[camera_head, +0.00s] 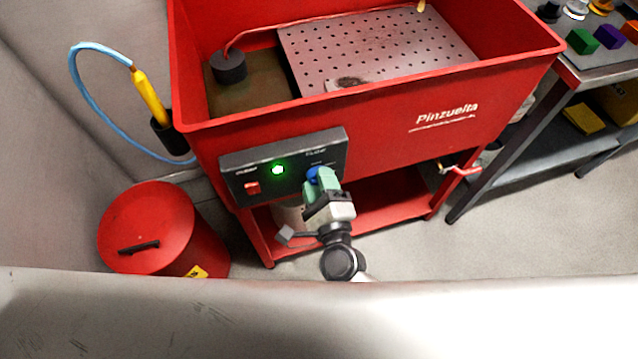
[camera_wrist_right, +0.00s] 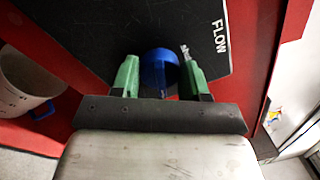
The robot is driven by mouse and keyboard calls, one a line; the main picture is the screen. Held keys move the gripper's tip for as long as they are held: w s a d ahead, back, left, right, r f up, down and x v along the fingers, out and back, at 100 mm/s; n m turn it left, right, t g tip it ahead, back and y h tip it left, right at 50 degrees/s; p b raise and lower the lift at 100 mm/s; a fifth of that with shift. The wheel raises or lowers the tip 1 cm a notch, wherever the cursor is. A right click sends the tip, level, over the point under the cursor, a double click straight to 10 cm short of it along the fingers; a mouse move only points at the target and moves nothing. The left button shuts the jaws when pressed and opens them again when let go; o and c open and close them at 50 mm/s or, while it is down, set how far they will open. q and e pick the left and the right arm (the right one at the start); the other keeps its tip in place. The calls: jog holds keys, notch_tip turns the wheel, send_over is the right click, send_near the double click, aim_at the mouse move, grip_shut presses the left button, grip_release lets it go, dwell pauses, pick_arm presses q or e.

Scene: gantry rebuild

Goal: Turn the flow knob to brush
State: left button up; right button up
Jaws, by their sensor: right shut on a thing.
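The blue flow knob (camera_head: 312,174) is at the right end of the black control panel (camera_head: 262,190) on the red wash tank's front. My right gripper (camera_head: 319,180) reaches it from below and is shut on it. In the right wrist view the knob (camera_wrist_right: 157,66) sits between the two green fingers of the gripper (camera_wrist_right: 160,72). The word FLOW shows to the right of the knob there, and a small grey shape shows by the right finger. The knob's setting marks are partly hidden and too small to read. My left gripper is not in view.
The panel also has a lit green lamp (camera_head: 277,170) and a red switch (camera_head: 252,188). A yellow-handled brush with a blue hose (camera_head: 149,97) hangs at the tank's left. A red lidded bin (camera_head: 152,225) stands at lower left. A workbench (camera_head: 600,75) is at right.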

jog(key=shift+m, duration=0.9)
jog(key=o, duration=0.9)
jog(key=b+v, duration=0.2)
jog(key=v, duration=0.9)
jog(key=shift+f, duration=0.15)
